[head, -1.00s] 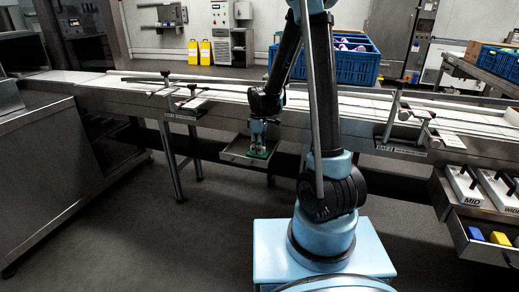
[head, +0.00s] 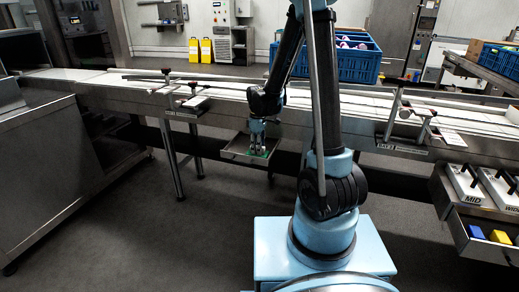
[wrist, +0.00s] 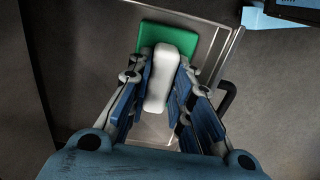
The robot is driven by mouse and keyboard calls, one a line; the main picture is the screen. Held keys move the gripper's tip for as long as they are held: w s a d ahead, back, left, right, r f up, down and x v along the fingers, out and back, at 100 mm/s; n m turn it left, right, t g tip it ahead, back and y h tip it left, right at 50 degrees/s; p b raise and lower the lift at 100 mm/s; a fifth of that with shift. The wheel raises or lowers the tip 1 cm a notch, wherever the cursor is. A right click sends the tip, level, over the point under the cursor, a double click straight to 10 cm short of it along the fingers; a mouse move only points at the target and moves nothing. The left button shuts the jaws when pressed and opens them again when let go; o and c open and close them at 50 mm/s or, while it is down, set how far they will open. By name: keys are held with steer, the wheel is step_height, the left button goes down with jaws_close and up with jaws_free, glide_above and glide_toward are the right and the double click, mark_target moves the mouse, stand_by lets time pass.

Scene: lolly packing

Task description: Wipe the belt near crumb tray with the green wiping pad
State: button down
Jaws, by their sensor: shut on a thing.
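The green wiping pad (wrist: 148,35) has a white handle (wrist: 160,78), seen in the wrist view. My gripper (wrist: 162,75) is shut on that handle, with one finger on each side. In the head view my gripper (head: 257,148) points down at the crumb tray (head: 232,154), a shallow metal tray below the belt's front edge. The tray's rim also shows in the wrist view (wrist: 232,45), behind the pad. I cannot tell whether the pad touches the tray. The pale belt (head: 225,88) runs across the head view, above and behind my gripper.
The conveyor's metal side rail (head: 350,130) runs beside my arm. A blue crate (head: 345,62) stands behind the belt. At the right, an open drawer (head: 490,245) holds a blue and a yellow block, under plates marked MID and WIDE. Floor in front is clear.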

steer(key=shift+s, duration=0.15)
steer(key=shift+s+a+f, duration=0.1)
steer(key=shift+s+f, duration=0.05)
steer(key=shift+s, duration=0.2)
steer(key=c, duration=2.4)
jaws_free()
steer(key=shift+a, duration=0.1)
steer(key=shift+w+a, duration=0.3)
steer(key=shift+a, duration=0.4)
steer(key=shift+w+a, duration=0.25)
steer(key=shift+a, duration=0.45)
steer(key=shift+w+a, duration=0.1)
steer(key=shift+w+a+r, duration=0.1)
steer(key=shift+w+a, duration=0.15)
steer(key=shift+a, duration=0.4)
steer(key=shift+w+a+r, duration=0.1)
steer(key=shift+w+a, duration=0.15)
steer(key=shift+a, duration=0.35)
steer(key=shift+a, duration=0.15)
steer(key=shift+w+a+f, duration=0.1)
steer(key=shift+w+a, duration=0.15)
steer(key=shift+a, duration=0.4)
steer(key=shift+w+a+f, duration=0.1)
steer(key=shift+w+a, duration=0.15)
steer(key=shift+a, duration=0.35)
